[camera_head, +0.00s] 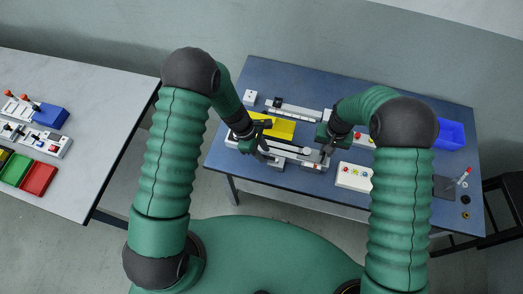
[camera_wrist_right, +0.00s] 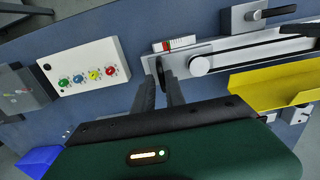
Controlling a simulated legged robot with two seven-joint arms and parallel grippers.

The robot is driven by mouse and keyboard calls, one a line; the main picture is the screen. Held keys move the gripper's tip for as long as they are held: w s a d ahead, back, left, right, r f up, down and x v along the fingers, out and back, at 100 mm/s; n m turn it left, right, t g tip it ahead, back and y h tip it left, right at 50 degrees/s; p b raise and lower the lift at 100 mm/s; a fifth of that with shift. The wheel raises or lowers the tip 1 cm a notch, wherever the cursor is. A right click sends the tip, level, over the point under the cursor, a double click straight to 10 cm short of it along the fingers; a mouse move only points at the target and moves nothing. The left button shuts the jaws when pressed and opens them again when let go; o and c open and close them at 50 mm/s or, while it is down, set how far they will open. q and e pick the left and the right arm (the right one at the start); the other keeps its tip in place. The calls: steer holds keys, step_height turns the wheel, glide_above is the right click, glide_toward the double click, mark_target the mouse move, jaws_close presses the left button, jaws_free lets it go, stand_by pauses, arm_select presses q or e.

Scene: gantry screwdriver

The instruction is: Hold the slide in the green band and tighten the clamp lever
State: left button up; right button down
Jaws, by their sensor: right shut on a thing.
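The pale slide unit (camera_head: 290,152) lies along the near part of the blue table. A small gauge with red and green bands (camera_wrist_right: 176,43) sits beside its rail end in the right wrist view. My right gripper (camera_wrist_right: 160,72) is shut on the slide's end piece, mostly hidden between its fingers. In the head view the right gripper (camera_head: 326,148) is at the unit's right end. A light block with a black lever (camera_wrist_right: 258,16) stands along the unit. My left gripper (camera_head: 266,156) is at the unit's left part; its jaws are too small to judge.
A yellow tray (camera_head: 272,127) lies behind the slide. A white button box (camera_head: 354,176) stands to the right, with a blue bin (camera_head: 450,134) beyond. A grey table (camera_head: 95,95) with other parts stands at the left.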

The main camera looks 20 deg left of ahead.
steer(key=shift+d, duration=0.25)
steer(key=c, duration=1.5)
jaws_free()
steer(key=shift+c, duration=0.2)
arm_select(q)
steer(key=v, duration=1.1)
steer(key=shift+w+r, duration=0.15)
steer(key=shift+r, duration=0.3)
arm_select(e)
steer(key=shift+o, duration=0.3)
steer(key=shift+d, duration=0.1)
arm_select(q)
steer(key=shift+a, duration=0.3)
arm_select(e)
steer(key=shift+a, duration=0.35)
